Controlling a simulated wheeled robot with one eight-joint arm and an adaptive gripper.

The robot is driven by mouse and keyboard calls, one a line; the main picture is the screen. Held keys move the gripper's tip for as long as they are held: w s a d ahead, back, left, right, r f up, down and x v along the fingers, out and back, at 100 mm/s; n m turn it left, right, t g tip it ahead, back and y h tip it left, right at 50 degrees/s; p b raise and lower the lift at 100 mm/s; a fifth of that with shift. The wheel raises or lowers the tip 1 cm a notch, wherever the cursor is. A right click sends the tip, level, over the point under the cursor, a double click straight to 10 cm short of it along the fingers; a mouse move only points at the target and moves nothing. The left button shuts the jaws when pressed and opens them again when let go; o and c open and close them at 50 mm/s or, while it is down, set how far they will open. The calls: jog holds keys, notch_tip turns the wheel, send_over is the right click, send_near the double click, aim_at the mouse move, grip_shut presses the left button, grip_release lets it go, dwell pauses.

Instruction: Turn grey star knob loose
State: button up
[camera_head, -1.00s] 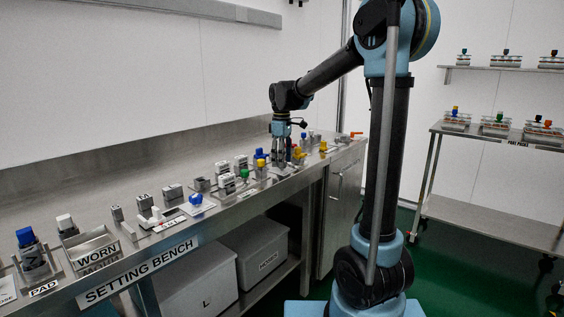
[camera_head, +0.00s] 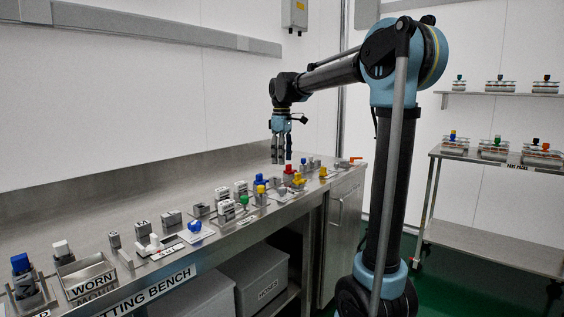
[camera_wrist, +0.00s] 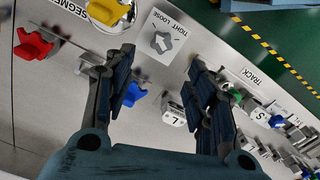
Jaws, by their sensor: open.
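The grey star knob (camera_wrist: 161,42) sits on a white plate marked TIGHT and LOOSE, near the top middle of the wrist view. My gripper (camera_wrist: 160,58) is open, its two fingers spread to the left and right below the knob in that picture. Nothing is between the fingers, and they do not touch the knob. In the head view my gripper (camera_head: 281,160) points down, raised above the far part of the steel bench. The grey knob is too small to pick out surely there.
Near the knob are a yellow knob (camera_wrist: 108,11), a red knob (camera_wrist: 33,44) and a blue knob (camera_wrist: 134,94). A block marked L (camera_wrist: 173,112) lies close to the right finger. Several fixtures crowd the bench front (camera_head: 222,240). The bench's back strip is clear.

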jog(key=m, duration=0.6)
send_near(282, 188)
notch_tip(282, 188, down, 9)
jog(key=shift+r, duration=0.1)
dwell(0.9)
jog(key=shift+c, duration=0.3)
jog(key=c, duration=1)
